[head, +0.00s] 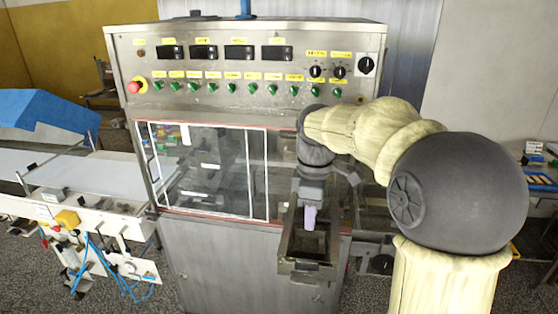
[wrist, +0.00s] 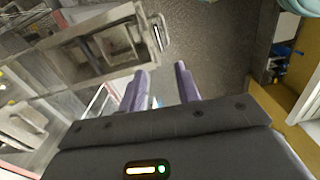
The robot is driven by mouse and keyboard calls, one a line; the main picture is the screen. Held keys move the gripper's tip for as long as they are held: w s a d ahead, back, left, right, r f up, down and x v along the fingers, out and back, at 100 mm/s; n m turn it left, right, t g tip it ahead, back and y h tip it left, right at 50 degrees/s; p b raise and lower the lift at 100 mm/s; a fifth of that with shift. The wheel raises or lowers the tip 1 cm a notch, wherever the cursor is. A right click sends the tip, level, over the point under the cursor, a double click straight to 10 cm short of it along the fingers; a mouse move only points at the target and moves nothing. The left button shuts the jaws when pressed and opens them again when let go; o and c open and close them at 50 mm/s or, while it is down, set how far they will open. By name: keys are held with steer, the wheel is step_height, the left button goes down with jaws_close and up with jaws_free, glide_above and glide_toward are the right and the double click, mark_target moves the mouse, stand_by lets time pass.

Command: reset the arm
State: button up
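My gripper (head: 309,217) hangs pointing down from my arm in front of the machine, over an open metal trough (head: 308,266) at the machine's front. In the wrist view its two purple fingers stand apart with a gap between them, and my gripper (wrist: 160,80) looks empty. The trough's metal frame (wrist: 80,60) shows at the upper left of the wrist view, beyond the fingertips. I cannot tell how far the fingertips are from the trough in depth.
The machine's control panel (head: 245,65) has green knobs and a red button (head: 134,87). A glass door (head: 205,170) covers its front left. A white conveyor (head: 95,175) runs off left. The grey floor (wrist: 215,35) is clear beyond the fingers.

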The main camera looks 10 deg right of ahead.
steer(key=s+f+m+t, duration=0.2)
steer(key=s+f+m, duration=1.1)
steer(key=f, duration=0.3)
steer(key=shift+s+d+f+m+b, duration=0.15)
steer(key=shift+s+m+b, duration=0.15)
steer(key=shift+m+b, duration=0.15)
steer(key=shift+w, duration=0.1)
